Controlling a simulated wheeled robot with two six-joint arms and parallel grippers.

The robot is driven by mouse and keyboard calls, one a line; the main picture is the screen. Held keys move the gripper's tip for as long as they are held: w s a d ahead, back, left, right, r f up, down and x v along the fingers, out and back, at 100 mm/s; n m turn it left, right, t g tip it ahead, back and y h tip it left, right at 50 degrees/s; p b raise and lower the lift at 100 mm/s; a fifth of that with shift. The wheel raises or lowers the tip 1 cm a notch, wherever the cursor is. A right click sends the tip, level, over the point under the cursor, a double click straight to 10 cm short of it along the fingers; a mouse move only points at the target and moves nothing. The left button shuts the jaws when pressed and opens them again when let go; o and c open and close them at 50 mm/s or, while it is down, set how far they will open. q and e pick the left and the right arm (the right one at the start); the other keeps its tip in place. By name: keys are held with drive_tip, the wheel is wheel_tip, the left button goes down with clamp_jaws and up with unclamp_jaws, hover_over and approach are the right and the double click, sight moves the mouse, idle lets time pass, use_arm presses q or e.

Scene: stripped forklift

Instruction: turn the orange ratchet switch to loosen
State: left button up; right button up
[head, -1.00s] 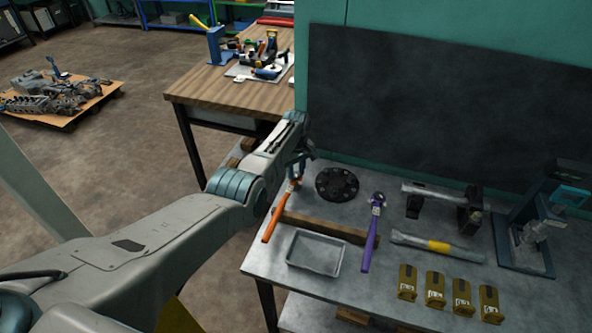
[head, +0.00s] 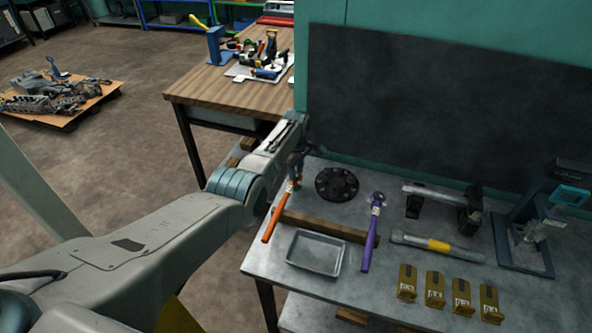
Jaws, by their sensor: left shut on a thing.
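The orange ratchet (head: 274,220) lies at the left end of the metal bench, its handle slanting down to the left and its head up by my gripper. My left gripper (head: 296,173) is at the ratchet's head end, shut; the fingers are small and partly hidden by my wrist, and the small switch cannot be made out. A purple ratchet (head: 370,240) lies to the right, clear of the gripper. My right gripper is not in view.
A wooden strip (head: 325,227) lies under the handles, with a grey tray (head: 315,252) in front. A black round flange (head: 337,184) sits just right of my gripper. Several yellow blocks (head: 435,290), a grey shaft with a yellow band (head: 437,246) and a press (head: 530,235) stand further right.

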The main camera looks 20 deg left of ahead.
use_arm(q)
drive_tip(key=o, duration=1)
drive_tip(key=shift+r, duration=0.1)
drive_tip(key=shift+r, duration=0.25)
wheel_tip(320, 180, up, 10)
drive_tip(key=shift+r+b, duration=0.1)
drive_tip(key=shift+b, duration=0.3)
